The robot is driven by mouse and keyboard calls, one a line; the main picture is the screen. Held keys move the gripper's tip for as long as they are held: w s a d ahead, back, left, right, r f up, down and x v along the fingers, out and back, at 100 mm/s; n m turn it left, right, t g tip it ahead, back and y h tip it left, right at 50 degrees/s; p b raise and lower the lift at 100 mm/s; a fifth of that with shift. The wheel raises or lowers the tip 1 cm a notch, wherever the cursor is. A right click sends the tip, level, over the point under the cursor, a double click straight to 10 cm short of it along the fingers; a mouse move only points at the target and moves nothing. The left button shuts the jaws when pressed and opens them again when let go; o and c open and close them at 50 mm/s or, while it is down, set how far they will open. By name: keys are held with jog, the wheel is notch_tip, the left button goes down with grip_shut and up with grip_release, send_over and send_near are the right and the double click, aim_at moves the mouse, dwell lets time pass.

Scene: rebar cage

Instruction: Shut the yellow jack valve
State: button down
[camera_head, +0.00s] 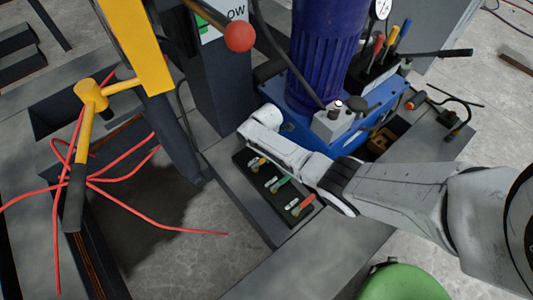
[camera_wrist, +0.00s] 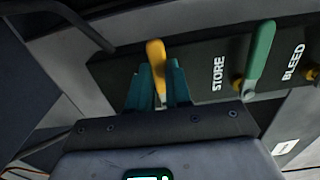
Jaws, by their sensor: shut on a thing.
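The yellow jack valve's lever (camera_wrist: 155,52) stands near upright in the wrist view, its rounded top above my fingers. My gripper (camera_wrist: 160,75) has its teal fingers closed on either side of the lever, gripping its lower part. The lever's pivot is hidden behind the fingers.
A green lever (camera_wrist: 261,55) sits right of the yellow one, with STORE and BLEED labels on the panel. A red lever (camera_head: 303,205) is at the panel's near end. A blue pump unit (camera_head: 315,110) stands behind. A yellow hammer (camera_head: 88,120) and red cables (camera_head: 150,208) lie left.

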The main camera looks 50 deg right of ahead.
jog(key=c, duration=1)
grip_release()
jog(key=shift+c, duration=0.2)
notch_tip(320, 180, up, 11)
jog(key=p, duration=0.4)
jog(key=shift+f+p, duration=0.15)
jog(key=shift+p, duration=0.15)
